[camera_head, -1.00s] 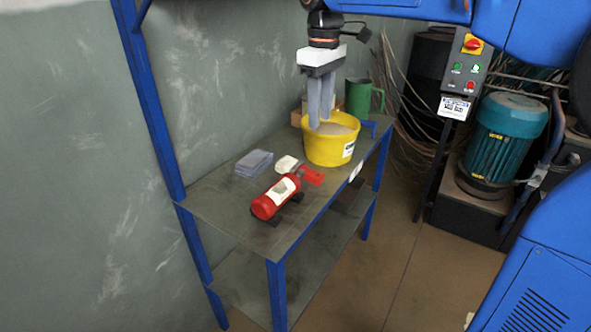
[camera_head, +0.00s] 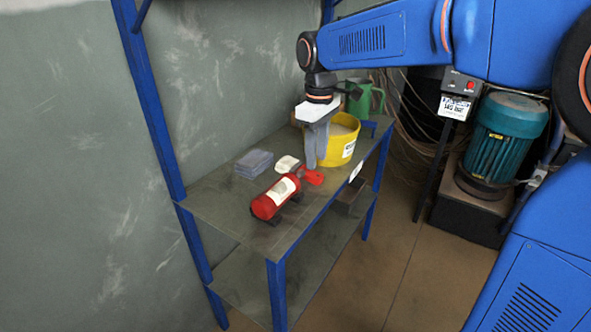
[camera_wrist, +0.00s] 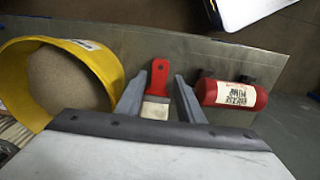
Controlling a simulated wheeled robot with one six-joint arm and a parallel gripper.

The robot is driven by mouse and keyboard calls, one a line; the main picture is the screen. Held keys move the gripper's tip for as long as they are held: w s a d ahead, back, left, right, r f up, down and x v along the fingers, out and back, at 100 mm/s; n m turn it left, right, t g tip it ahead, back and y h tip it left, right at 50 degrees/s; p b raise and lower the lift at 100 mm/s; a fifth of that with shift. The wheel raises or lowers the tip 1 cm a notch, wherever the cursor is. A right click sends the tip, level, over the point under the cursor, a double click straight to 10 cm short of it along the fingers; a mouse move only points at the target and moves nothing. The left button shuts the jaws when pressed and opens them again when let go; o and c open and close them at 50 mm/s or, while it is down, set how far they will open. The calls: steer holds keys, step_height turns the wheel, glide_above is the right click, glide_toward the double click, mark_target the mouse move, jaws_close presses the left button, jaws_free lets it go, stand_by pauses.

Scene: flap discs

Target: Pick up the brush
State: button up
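The brush has a red handle (camera_head: 314,178) and a pale bristle end (camera_head: 287,165). It lies on the upper shelf between the yellow bucket and the red fire extinguisher. My gripper (camera_head: 312,163) points down just above the brush, and its fingers partly cover the brush in the head view. In the wrist view, the brush (camera_wrist: 159,78) shows between the two open fingers of my gripper (camera_wrist: 157,84), with its handle pointing up the picture. Neither finger is seen pressing on it; the exact height is hard to tell.
The yellow bucket (camera_head: 342,145) of sand-like material stands close behind my gripper. The red extinguisher (camera_head: 270,200) lies in front. The shelf's front left area (camera_head: 218,205) is bare.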

mark_target(316, 175)
steer(key=shift+f, duration=2.75)
steer(key=c, duration=0.8)
steer(key=shift+r, duration=0.15)
step_height(316, 175, up, 10)
steer(key=shift+f, duration=0.1)
